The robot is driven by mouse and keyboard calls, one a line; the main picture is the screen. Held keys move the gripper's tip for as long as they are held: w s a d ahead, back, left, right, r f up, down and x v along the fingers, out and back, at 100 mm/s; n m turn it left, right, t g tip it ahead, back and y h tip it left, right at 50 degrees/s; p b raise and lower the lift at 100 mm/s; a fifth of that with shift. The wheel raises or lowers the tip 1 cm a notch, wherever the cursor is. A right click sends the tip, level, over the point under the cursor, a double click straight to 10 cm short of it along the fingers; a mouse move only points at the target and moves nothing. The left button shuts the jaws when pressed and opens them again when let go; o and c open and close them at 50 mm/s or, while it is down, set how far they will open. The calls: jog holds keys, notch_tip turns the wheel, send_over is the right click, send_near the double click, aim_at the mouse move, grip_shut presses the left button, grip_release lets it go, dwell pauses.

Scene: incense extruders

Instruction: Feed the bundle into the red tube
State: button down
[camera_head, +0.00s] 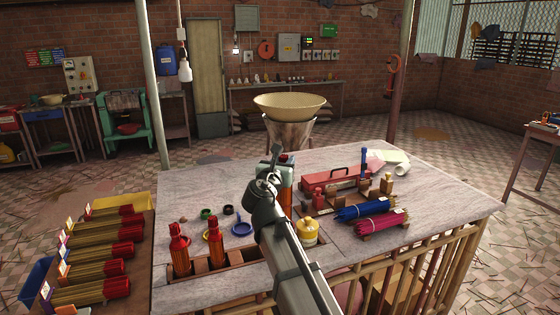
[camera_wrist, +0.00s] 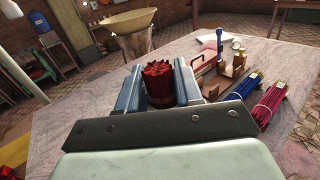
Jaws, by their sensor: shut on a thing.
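My gripper (camera_wrist: 160,88) is shut on a bundle (camera_wrist: 158,78) with dark red stick ends, which shows between the two blue fingers in the wrist view. In the head view, my gripper (camera_head: 276,172) is over the middle of the table, and the arm hides much of what lies below it. A narrow red strip (camera_head: 288,200) shows right under the gripper. I cannot tell whether it is the red tube or part of the bundle. The bundle's lower end is hidden.
Two red bottles (camera_head: 180,252) stand in a wooden rack at the front left. Small coloured rings (camera_head: 242,229) lie behind them. A yellow jar (camera_head: 307,232), blue bundle (camera_head: 365,210), pink bundle (camera_head: 381,223) and red toolbox (camera_head: 330,179) are to the right. Several red-ended bundles (camera_head: 110,232) lie far left.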

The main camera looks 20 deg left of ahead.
jog(key=shift+f, duration=3.05)
jog(key=shift+f, duration=7.45)
jog(key=c, duration=0.7)
grip_release()
jog(key=shift+o, duration=0.2)
